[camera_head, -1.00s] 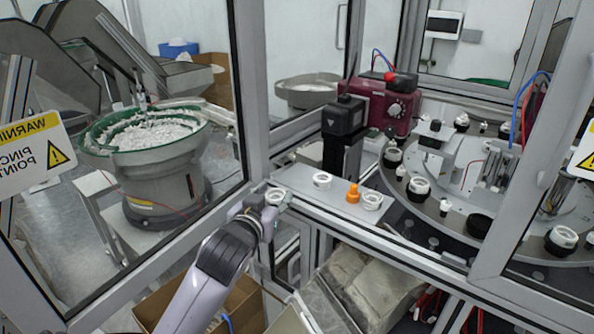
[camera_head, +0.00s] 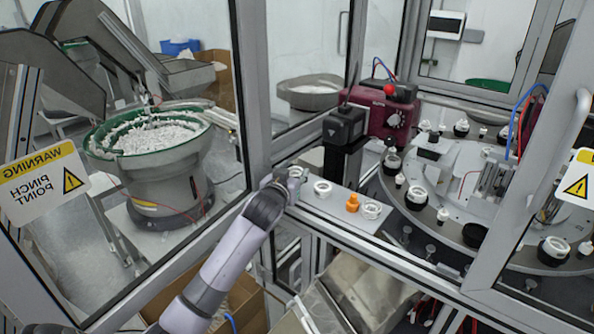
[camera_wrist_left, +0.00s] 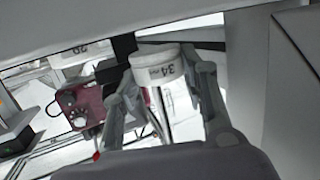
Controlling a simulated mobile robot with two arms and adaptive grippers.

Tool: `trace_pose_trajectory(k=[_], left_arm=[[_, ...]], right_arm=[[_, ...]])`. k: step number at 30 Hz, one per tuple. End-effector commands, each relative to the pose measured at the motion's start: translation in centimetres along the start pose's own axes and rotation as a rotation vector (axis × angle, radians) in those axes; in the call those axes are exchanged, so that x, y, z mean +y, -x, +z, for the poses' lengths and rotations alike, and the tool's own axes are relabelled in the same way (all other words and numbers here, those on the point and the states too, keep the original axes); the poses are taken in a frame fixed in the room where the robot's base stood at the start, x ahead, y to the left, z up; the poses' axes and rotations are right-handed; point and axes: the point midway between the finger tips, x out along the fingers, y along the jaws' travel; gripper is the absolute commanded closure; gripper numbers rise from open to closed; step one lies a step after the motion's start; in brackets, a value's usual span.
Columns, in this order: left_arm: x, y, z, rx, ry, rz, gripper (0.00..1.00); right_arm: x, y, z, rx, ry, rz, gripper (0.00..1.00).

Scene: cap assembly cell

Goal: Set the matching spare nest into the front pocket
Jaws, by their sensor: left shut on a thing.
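My left gripper (camera_head: 288,184) is shut on a white ring-shaped nest (camera_head: 296,172) at the left end of a pale plate (camera_head: 340,216). In the left wrist view the fingers (camera_wrist_left: 168,100) close around this nest (camera_wrist_left: 160,68), which is marked 34. I cannot tell whether it touches the plate. Two other white nests (camera_head: 322,187) (camera_head: 372,209) sit on the plate, with an orange part (camera_head: 352,202) between them. The round table (camera_head: 430,228) carries several nests in dark holders. A dark pocket (camera_head: 474,234) at its front looks empty. My right gripper is out of view.
A dark post (camera_head: 344,130) stands behind the plate. Frame uprights (camera_head: 252,80) and a slanted door frame (camera_head: 530,190) stand left and right. A maroon unit (camera_head: 385,112) is at the back. A bowl feeder (camera_head: 150,165) stands behind the left window.

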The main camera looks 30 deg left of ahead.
Motion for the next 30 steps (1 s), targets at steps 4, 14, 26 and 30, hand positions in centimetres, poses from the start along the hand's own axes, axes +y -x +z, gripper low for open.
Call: trace_pose_trajectory(k=[4,14,26,30], left_arm=[[0.0,-1.2,-0.3,0.0,-0.001,0.0,0.88],[0.1,-3.8,1.2,-0.006,0.0,0.001,0.88],[0.0,-4.1,2.5,0.0,0.001,0.001,0.88],[0.0,-4.2,2.9,0.0,0.001,0.0,0.6]], right_arm=[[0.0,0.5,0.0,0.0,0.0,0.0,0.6],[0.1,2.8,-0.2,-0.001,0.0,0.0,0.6],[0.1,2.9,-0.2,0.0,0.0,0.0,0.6],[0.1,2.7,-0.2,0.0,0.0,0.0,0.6]])
